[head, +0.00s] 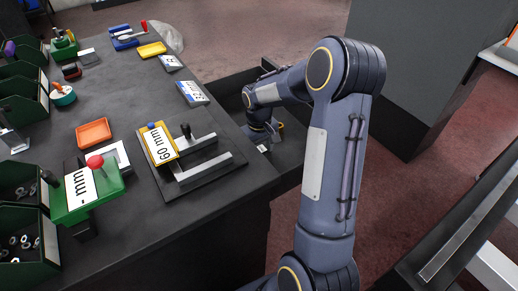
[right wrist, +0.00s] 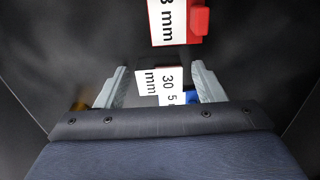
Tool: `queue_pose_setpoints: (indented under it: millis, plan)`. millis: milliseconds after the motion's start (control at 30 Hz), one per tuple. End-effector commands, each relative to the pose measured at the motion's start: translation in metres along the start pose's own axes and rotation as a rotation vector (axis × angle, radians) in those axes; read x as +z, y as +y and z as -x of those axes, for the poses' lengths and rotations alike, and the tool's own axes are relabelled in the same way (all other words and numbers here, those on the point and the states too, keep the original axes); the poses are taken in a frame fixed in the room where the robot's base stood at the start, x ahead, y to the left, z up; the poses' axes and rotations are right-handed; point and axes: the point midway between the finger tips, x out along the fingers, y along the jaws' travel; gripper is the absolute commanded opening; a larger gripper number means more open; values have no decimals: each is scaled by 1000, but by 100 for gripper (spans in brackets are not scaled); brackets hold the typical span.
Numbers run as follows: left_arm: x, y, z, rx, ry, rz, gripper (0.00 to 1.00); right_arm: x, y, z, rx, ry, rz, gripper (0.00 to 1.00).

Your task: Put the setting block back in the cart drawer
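My right arm reaches down into a dark open drawer (head: 290,151) beside the table, and my right gripper (head: 268,138) is low inside it. In the right wrist view my right gripper (right wrist: 162,85) has its two grey fingers wide apart. A block with a white "30 mm" label (right wrist: 158,80) lies between and below the fingers, with gaps at its sides. A blue block (right wrist: 192,97), whose label shows a "5", is beside it, partly hidden by the gripper body. A red block labelled "8 mm" (right wrist: 198,20) lies farther up. My left gripper is not in view.
On the table, a yellow "60 mm" block (head: 159,144) sits at a dark plate with metal rails (head: 205,170). A green piece with a red knob (head: 92,196), an orange tray (head: 93,133) and green bins (head: 20,250) stand left. Dark drawer walls flank the gripper.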

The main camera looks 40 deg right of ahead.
Motion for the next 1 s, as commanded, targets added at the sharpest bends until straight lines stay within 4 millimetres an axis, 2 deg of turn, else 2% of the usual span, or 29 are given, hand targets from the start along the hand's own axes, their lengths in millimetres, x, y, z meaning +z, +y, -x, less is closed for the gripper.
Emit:
queue_pose_setpoints:
  millis: [233, 367, 800, 1000]
  plan:
    - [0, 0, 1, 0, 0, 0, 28, 0, 0, 1, 0, 0, 0, 62]
    - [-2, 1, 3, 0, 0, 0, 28, -1, 0, 11, 1, 4, 0, 62]
    - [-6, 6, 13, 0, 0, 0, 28, -1, 0, 99, 1, 4, 0, 62]
    - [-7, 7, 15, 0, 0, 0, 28, 0, 0, 120, 0, 1, 0, 62]
